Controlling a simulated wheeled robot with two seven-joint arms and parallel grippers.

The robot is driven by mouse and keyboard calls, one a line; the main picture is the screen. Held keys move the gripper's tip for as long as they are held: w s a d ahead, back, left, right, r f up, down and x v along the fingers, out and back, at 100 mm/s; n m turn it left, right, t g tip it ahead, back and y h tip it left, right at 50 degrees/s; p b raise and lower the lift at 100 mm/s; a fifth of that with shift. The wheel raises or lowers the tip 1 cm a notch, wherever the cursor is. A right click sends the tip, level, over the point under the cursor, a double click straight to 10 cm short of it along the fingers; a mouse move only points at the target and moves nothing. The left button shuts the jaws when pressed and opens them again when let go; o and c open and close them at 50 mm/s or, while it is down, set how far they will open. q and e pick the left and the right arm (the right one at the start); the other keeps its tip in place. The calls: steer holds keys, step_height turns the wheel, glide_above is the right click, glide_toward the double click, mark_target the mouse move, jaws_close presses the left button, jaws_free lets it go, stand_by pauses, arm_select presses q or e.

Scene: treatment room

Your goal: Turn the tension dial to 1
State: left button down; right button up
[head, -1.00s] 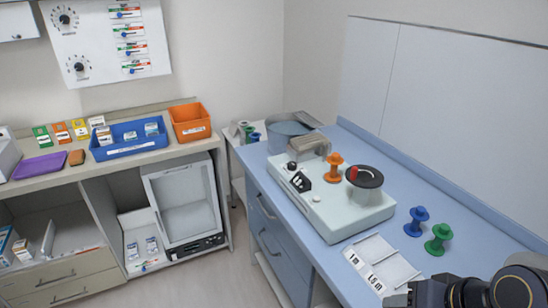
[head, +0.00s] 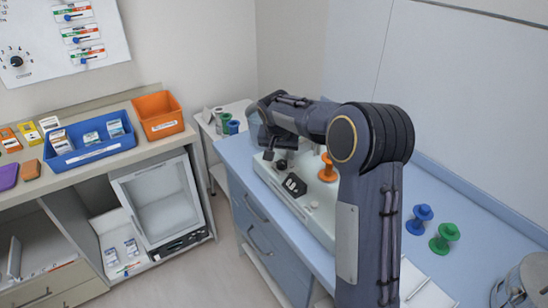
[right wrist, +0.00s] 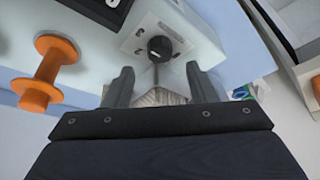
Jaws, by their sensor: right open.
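The tension dial is a black round knob on a marked plate on the pale machine (head: 262,171). In the right wrist view the dial (right wrist: 159,46) lies just beyond and between the fingertips of my right gripper (right wrist: 158,72). The fingers are apart and nothing is between them; they do not appear to touch the dial. In the head view the dial (head: 281,164) shows just below my right gripper (head: 268,148), whose fingers are hard to make out. I cannot read the dial's setting. My left gripper is not in view.
An orange spool (head: 327,168) stands on the machine close to my right arm. A blue spool (head: 419,219) and a green spool (head: 445,237) stand on the blue bench (head: 480,226). My arm hides the machine's right part.

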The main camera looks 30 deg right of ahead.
mark_target(282, 162)
steer(key=shift+p+x, duration=0.35)
steer(key=shift+x, duration=2.35)
steer(key=c, duration=1)
